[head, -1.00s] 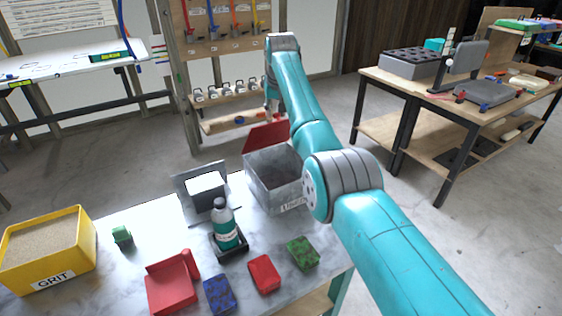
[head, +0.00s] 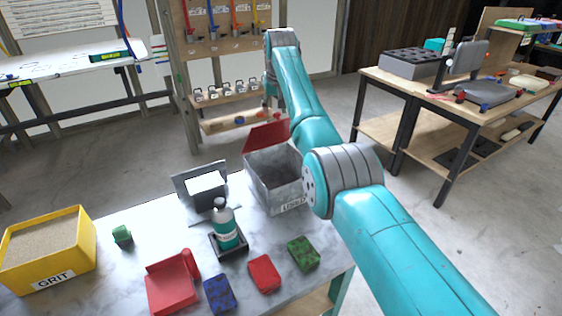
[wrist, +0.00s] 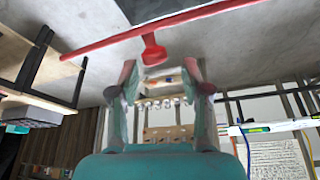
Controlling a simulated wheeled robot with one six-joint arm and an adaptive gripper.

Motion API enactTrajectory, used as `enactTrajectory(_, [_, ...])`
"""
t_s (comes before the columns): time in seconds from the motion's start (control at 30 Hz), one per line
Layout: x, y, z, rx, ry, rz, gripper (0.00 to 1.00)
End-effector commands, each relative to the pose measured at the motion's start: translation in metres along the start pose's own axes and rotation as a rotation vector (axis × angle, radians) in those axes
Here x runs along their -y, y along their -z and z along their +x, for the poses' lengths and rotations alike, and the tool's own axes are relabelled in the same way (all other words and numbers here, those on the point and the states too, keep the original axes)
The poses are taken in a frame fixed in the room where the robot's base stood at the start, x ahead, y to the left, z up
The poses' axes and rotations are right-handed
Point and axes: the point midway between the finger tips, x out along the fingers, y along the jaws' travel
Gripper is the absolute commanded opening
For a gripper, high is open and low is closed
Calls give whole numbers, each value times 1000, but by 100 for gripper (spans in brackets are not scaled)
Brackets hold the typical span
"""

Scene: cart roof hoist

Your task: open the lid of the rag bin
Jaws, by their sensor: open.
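The rag bin (head: 275,188) is a grey metal box with a partly readable white label, at the back of the near table in the head view. Its red lid (head: 266,136) stands raised at the bin's far side, leaving the top open. In the wrist view the lid shows nearly edge-on as a long red strip (wrist: 105,46) with a red tab (wrist: 153,52). My gripper (wrist: 165,78) is open, its two fingers apart on either side below the tab, with nothing seen between them. In the head view my arm hides most of the gripper.
A bottle (head: 224,228) in a dark holder and a grey-framed stand (head: 178,184) are left of the bin. A yellow grit box (head: 84,250) and several coloured blocks share the table. A wooden rack (head: 172,80) stands behind; a workbench (head: 400,84) is at right.

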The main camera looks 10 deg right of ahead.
Motion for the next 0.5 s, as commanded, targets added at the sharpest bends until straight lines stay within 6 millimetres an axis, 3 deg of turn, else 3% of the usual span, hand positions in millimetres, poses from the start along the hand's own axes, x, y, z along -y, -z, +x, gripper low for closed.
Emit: enactTrajectory(0.5, [0,17,-42,-1,0,0,48])
